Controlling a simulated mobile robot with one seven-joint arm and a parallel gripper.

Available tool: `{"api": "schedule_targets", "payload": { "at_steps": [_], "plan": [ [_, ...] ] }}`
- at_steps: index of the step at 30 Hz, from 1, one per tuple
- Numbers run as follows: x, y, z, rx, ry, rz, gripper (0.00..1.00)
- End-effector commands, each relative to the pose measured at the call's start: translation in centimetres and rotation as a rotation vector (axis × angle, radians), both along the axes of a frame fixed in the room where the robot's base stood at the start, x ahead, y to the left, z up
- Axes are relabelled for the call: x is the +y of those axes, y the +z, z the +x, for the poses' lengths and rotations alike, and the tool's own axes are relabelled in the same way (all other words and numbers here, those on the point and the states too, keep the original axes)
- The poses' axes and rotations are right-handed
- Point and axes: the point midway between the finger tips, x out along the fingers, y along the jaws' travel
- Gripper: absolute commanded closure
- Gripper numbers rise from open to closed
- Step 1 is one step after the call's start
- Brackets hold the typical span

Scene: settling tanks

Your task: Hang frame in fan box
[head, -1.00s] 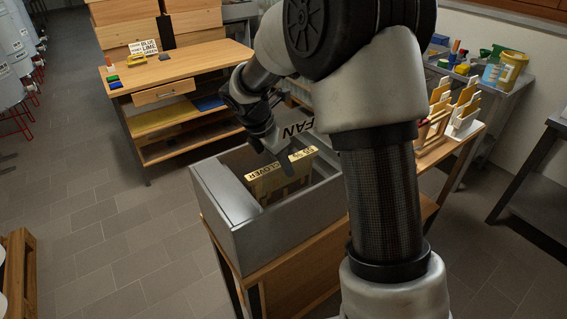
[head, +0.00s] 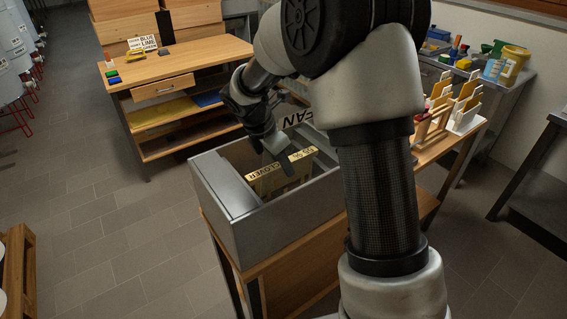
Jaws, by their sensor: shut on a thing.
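The fan box (head: 262,232) is an open grey metal box on a wooden stand, with a FAN sign (head: 297,118) at its back. The frame (head: 266,184) has a pale yellow top bar lettered CLOVER and numbers. It sits upright at the box's opening, with its lower part inside and hidden by the box walls. My gripper (head: 287,160) reaches down from above and is shut on the frame's top bar near its middle. Whether the bar's ends rest on the box rims cannot be told.
A wooden bench (head: 195,56) with a drawer stands at the back left. A rack of upright frames (head: 463,104) stands to the right behind my arm. A grey shelf (head: 480,75) with buckets is at the back right.

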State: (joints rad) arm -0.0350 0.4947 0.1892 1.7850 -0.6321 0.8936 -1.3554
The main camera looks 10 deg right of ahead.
Motion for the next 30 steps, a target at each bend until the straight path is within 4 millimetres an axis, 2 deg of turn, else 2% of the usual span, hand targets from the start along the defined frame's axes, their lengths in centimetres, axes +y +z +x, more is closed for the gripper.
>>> {"api": "schedule_targets", "payload": {
  "at_steps": [25,26,29,30],
  "plan": [
    [0.0,-2.0,0.1,-0.002,0.001,0.0,1.0],
    [0.0,-1.9,0.1,-0.002,0.0,0.0,0.75],
    [0.0,-1.9,0.1,-0.002,0.0,0.0,0.58],
    [0.0,-1.9,0.1,-0.002,0.001,0.0,0.58]
  ]
}}
